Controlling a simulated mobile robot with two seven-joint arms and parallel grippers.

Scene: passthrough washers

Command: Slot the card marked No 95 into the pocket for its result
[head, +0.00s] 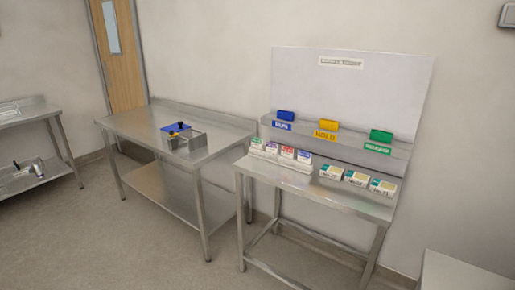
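Small white cards (287,154) with coloured marks stand in a white holder at the left of the steel table on the right. I cannot read which one, if any, is marked No 95. Three small white boxes with teal and yellow tops (356,178) stand to their right, with print too small to read. On the shelf above are a blue pocket or block (285,116), a yellow one (328,126) and a green one (380,137), each above a matching label. The label words are not clearly legible. Neither of my grippers shows.
The right steel table (330,194) has a narrow clear front strip. A white back panel (350,90) rises behind the shelf. A larger steel table (140,130) on the left holds a metal tray (187,142) with blue and yellow items. Open floor (160,240) lies in front.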

